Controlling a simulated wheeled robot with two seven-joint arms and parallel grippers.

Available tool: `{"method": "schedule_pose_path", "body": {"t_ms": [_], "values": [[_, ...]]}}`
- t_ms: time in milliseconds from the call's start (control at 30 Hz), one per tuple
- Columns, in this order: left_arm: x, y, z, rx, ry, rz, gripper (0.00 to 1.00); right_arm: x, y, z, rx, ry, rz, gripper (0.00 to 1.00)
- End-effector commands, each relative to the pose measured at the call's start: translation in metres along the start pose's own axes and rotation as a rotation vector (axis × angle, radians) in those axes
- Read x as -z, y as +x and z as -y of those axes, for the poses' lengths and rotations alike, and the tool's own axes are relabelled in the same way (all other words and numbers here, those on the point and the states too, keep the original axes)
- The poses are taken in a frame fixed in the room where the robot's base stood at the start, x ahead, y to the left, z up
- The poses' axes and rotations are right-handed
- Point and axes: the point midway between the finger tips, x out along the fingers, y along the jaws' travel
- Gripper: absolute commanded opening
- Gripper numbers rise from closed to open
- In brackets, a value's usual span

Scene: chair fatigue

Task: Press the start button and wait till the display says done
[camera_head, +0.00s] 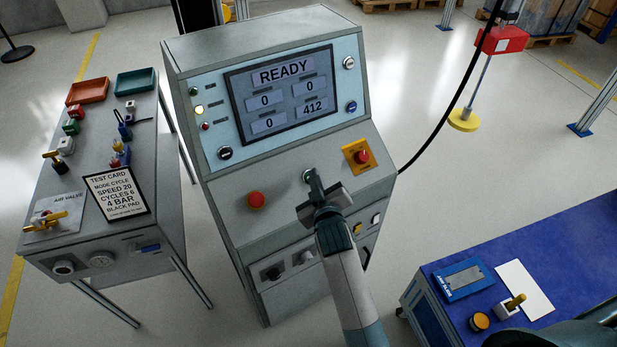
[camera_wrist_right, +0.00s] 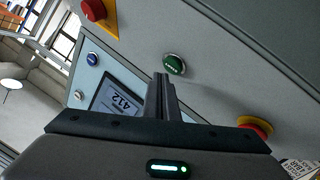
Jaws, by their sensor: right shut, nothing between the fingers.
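The grey console (camera_head: 233,190) has a display (camera_head: 282,95) reading READY, with boxes showing 0, 0, 0 and 412. A green start button (camera_wrist_right: 174,64) is on its sloped panel, clear in the right wrist view; in the head view my gripper mostly covers it. My right gripper (camera_head: 315,183) is shut and empty, pointing at the panel. In the wrist view its fingertips (camera_wrist_right: 163,78) are close beside the button; I cannot tell whether they touch. Part of the display (camera_wrist_right: 120,98) shows 412 there. My left gripper is not in view.
A red mushroom button (camera_head: 257,200) is left of the gripper and another on a yellow plate (camera_head: 361,157) is right. A side table (camera_head: 160,215) at left holds a test card (camera_head: 115,192) and fittings. A blue bench (camera_head: 560,245) stands at lower right. A black cable (camera_head: 446,112) hangs nearby.

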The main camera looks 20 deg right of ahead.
Motion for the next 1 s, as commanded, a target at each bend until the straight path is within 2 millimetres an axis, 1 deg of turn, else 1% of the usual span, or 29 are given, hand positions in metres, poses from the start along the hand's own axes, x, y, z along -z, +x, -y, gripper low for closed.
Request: {"method": "schedule_pose_path", "body": {"t_ms": [433, 1000], "values": [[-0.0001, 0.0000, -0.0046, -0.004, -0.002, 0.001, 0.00, 0.0000, 0.0002, -0.0002, 0.000, 0.000, 0.000, 0.00], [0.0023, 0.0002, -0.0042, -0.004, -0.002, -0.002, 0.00, 0.0000, 0.0002, -0.0001, 0.000, 0.000, 0.000, 0.00]]}}
